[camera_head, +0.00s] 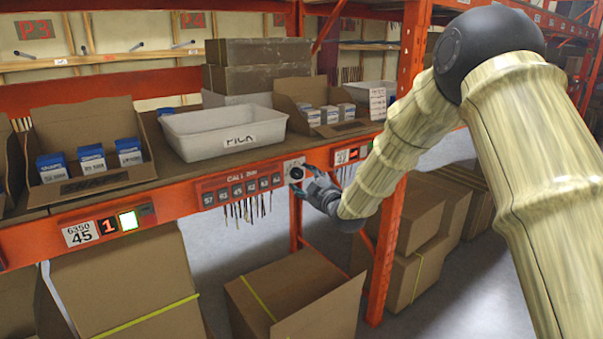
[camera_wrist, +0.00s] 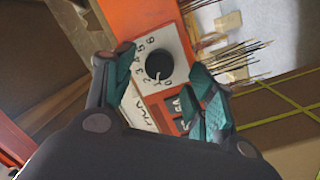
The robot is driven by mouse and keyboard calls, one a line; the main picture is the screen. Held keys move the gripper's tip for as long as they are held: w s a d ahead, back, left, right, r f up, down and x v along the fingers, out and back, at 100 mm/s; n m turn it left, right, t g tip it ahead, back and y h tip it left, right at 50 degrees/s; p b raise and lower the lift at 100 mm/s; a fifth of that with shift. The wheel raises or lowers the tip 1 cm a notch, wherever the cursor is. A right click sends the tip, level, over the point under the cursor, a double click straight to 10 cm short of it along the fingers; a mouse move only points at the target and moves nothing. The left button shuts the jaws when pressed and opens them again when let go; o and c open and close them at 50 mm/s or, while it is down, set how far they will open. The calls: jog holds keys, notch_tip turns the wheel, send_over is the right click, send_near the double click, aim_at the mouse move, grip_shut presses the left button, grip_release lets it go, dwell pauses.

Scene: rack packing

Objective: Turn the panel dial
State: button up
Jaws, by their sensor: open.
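The panel dial (camera_wrist: 159,64) is a round black knob on a white plate with numbers around it. A pale mark shows on the knob, but I cannot tell surely which number it points to. In the head view the dial (camera_head: 296,173) sits on the orange shelf beam, right of the row of small numbered displays. My gripper (camera_head: 307,184) is in front of the beam at the dial. In the wrist view its teal-padded fingers (camera_wrist: 165,70) are spread, one on each side of the knob, with gaps visible. I cannot tell how far the fingertips are from the plate.
The numbered display strip (camera_head: 240,189) is just left of the dial, with thin wires hanging below. An open cardboard box (camera_head: 290,297) is on the floor below.

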aim_at(297, 174)
jog(key=shift+p+x, duration=0.4)
jog(key=shift+x, duration=0.95)
jog(key=c, duration=1)
